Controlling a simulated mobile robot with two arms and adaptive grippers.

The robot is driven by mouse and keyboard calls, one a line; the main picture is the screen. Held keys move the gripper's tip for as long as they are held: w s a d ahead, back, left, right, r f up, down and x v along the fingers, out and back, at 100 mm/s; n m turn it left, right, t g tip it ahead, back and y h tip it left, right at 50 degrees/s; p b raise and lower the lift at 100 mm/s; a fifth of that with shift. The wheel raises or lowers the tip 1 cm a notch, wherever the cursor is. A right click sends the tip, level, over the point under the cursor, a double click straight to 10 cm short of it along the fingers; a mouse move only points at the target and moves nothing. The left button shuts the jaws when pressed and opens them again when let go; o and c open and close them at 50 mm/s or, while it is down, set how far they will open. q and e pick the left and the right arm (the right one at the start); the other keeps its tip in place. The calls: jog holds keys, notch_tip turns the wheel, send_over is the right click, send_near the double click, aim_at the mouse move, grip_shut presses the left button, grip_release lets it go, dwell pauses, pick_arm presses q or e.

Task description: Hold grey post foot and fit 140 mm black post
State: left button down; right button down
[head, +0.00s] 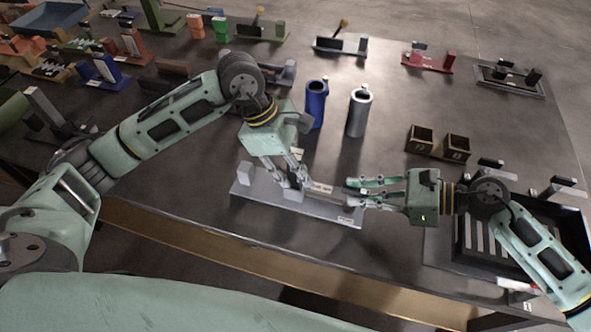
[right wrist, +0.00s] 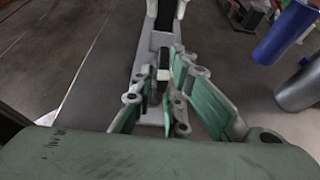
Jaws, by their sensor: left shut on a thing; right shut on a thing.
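A long grey post foot (head: 255,186) lies near the front edge of the table, with a pale label at its right end. My left gripper (head: 296,184) reaches down from above and is shut on the foot at about its middle. My right gripper (head: 352,190) comes in level from the right and is shut on the dark post, just right of the left gripper. In the right wrist view the post's dark piece (right wrist: 163,75) shows between the right fingers (right wrist: 160,100), above the foot. The fingers hide much of it, and I cannot tell whether it is seated.
A blue cylinder (head: 316,104) and a silver cylinder (head: 359,112) stand behind the foot. A black slatted tray (head: 478,240) is at the front right. Several coloured fixtures line the back and left. The table centre is mostly clear.

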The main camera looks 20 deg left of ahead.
pick_arm(q)
jog(key=shift+f, duration=0.4)
jog(key=shift+f, duration=0.2)
jog(key=shift+s+a+f, duration=0.15)
jog(key=shift+s+f, duration=0.1)
jog(key=shift+f, duration=0.3)
pick_arm(e)
jog(key=shift+s+a+r, duration=0.15)
jog(key=shift+s+r, duration=0.1)
jog(key=shift+s, duration=0.05)
pick_arm(q)
jog(key=c, duration=1.9)
grip_release()
jog(key=o, duration=0.4)
jog(key=shift+f, duration=0.1)
jog(key=shift+c, duration=0.2)
jog(key=shift+w, duration=0.15)
pick_arm(e)
jog(key=shift+w, duration=0.15)
pick_arm(q)
jog(key=shift+w, duration=0.1)
pick_arm(e)
jog(key=shift+w+f, duration=0.1)
